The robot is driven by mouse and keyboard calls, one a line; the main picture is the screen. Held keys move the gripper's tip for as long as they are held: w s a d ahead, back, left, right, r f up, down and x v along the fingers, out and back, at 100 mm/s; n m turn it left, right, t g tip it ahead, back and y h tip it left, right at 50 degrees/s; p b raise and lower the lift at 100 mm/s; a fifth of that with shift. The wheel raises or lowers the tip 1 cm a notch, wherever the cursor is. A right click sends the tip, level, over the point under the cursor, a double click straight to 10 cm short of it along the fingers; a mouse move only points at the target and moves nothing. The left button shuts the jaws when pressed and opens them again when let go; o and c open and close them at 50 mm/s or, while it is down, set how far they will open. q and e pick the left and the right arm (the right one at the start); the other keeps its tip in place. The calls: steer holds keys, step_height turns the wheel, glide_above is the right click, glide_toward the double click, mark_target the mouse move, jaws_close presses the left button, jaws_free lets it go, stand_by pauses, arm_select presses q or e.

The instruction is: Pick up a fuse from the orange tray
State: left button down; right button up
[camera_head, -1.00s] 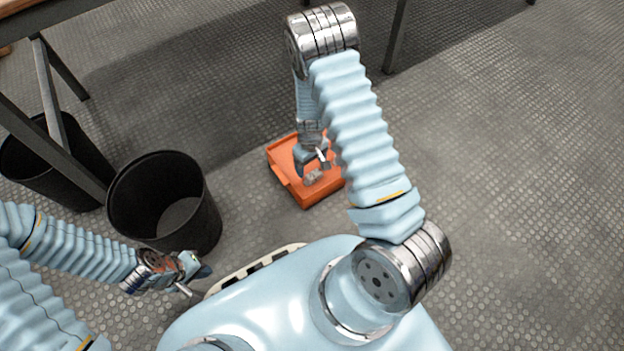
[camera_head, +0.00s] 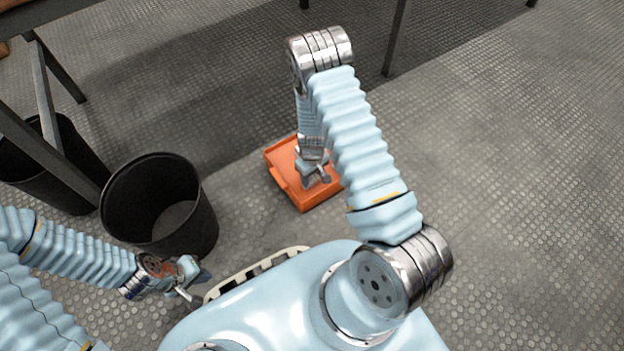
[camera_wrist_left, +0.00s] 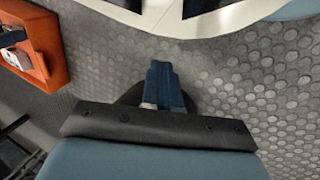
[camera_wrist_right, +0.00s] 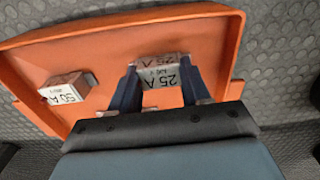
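The orange tray (camera_head: 290,187) sits on the floor, with a corner also in the left wrist view (camera_wrist_left: 50,45). In the right wrist view, two pale box-shaped fuses stand in the tray (camera_wrist_right: 55,45). The 25 A fuse (camera_wrist_right: 158,73) is between the fingertips of my right gripper (camera_wrist_right: 159,78). The 50 A fuse (camera_wrist_right: 67,89) stands apart to the left. My right gripper's fingers are spread on both sides of the 25 A fuse; I cannot tell whether they touch it. My left gripper (camera_head: 192,282) is shut and empty (camera_wrist_left: 163,80), away from the tray.
A black bin (camera_head: 160,205) stands left of the tray, near my left gripper. Another dark bin (camera_head: 50,170) is under the metal table frame (camera_head: 45,100) at far left. The floor (camera_head: 520,190) to the right is clear.

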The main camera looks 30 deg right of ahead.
steer(key=c, duration=0.4)
steer(key=shift+c, duration=0.3)
steer(key=shift+r, duration=0.1)
